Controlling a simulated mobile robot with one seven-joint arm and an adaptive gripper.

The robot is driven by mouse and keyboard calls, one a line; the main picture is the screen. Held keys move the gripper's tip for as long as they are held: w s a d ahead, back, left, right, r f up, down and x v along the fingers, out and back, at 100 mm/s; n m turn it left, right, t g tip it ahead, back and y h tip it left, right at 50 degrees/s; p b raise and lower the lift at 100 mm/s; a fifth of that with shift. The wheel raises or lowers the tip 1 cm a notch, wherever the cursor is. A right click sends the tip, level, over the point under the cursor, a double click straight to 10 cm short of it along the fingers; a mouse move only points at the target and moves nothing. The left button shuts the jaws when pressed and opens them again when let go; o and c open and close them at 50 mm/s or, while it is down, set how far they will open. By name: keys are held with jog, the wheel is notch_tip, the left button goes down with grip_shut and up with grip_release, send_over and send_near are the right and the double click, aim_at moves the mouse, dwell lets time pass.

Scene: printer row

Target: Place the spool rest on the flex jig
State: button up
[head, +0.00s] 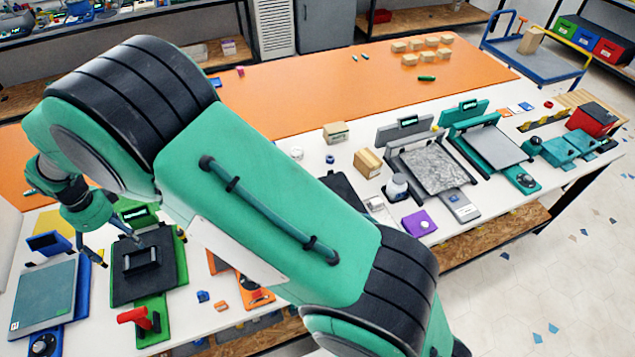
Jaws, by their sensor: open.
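A small dark cradle-like piece (142,258), which looks like the spool rest, sits on a black plate (125,290) at the lower left. The plate lies on a green base (152,334) with a small display at its back; this may be the flex jig, but no readable label confirms it. My gripper (118,244) is open, just above and behind the dark piece, with its fingers pointing down. The fingers look empty and apart from the piece, though contact is hard to judge from this angle.
A blue-framed printer (45,292) is close on the left. My arm hides the table's middle. On the right stand a grey-plated printer (434,170), a teal printer (497,146) and a cardboard box (368,163).

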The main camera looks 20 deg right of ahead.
jog(key=s+d+r+n+t+y, duration=0.1)
jog(key=d+r+n, duration=0.3)
jog(key=d+r, duration=1)
jog(key=s+d+r+n+t, duration=0.15)
jog(key=d+r+n, duration=0.25)
jog(key=d+r, duration=1)
jog(key=s+d+r+n+t, duration=0.1)
jog(key=s+d+n, duration=0.1)
jog(key=s+d, duration=0.45)
jog(key=s+d+r+n, duration=0.2)
jog(key=s+d, duration=0.2)
jog(key=d, duration=0.6)
jog(key=s+d+n+t, duration=0.1)
jog(key=s+d+n, duration=0.2)
jog(key=s+d, duration=0.2)
jog(key=s+d+f+n+t+h, duration=0.1)
jog(key=s+d+n, duration=0.2)
jog(key=s, duration=0.6)
jog(key=shift+s+d+f, duration=0.3)
jog(key=shift+s+d, duration=0.05)
jog(key=shift+d, duration=0.8)
